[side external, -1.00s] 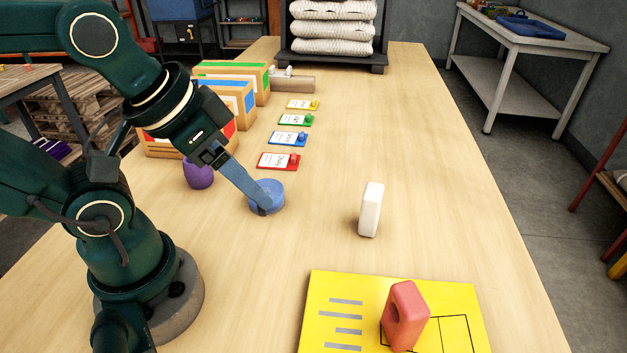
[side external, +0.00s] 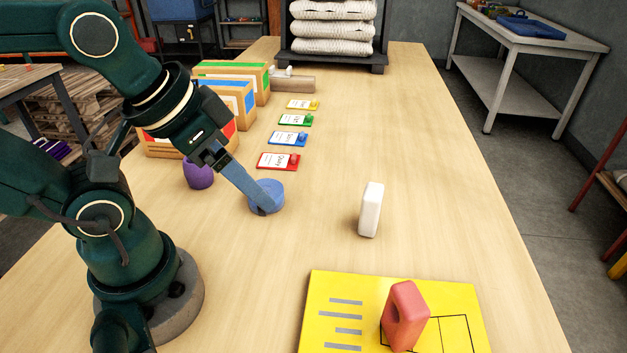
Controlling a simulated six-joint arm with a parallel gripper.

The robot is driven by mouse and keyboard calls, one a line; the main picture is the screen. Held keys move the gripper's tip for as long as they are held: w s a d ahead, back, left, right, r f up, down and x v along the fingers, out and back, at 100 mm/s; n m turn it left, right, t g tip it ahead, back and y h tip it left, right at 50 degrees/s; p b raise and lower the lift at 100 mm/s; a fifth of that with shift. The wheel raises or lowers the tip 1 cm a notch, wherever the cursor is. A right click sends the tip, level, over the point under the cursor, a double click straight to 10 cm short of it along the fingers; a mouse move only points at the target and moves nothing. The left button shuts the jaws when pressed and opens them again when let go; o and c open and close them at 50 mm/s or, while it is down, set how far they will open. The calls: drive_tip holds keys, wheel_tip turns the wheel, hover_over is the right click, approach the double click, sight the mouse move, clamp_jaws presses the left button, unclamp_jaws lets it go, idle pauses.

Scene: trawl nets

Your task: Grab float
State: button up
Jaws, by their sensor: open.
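Several pieces that may be floats are on the table; I cannot tell which one is meant. A round blue piece (side external: 272,194) lies flat near the middle left. My gripper (side external: 263,210) is open, its fingertips at the near left side of the blue piece. One finger hides part of it, and I cannot tell whether they touch. A purple rounded piece (side external: 198,173) stands to the left, partly behind my arm. A white block (side external: 371,210) stands upright on the right.
Coloured bins (side external: 236,95) stand behind my gripper. A row of cards with small coloured pieces, such as the red card (side external: 277,162), lies beside them. A stack of white rolls (side external: 332,28) is at the back. The table's right half is mostly clear.

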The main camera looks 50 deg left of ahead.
drive_tip(key=shift+o, duration=0.6)
drive_tip(key=m+g+y, duration=0.7)
drive_tip(key=m+y, duration=0.2)
approach(206, 170)
drive_tip(key=a+f+m+g+y, duration=0.1)
drive_tip(key=a+f+m+y, duration=0.1)
drive_tip(key=a+f+m+g+y, duration=0.1)
drive_tip(key=a+f+m+y, duration=0.1)
drive_tip(key=a+f+m, duration=0.1)
drive_tip(key=shift+f+m, duration=0.2)
drive_tip(key=shift+m, duration=0.1)
drive_tip(key=shift+s+a+f, duration=0.1)
drive_tip(key=shift+s+f, duration=0.25)
drive_tip(key=shift+x, duration=2.4)
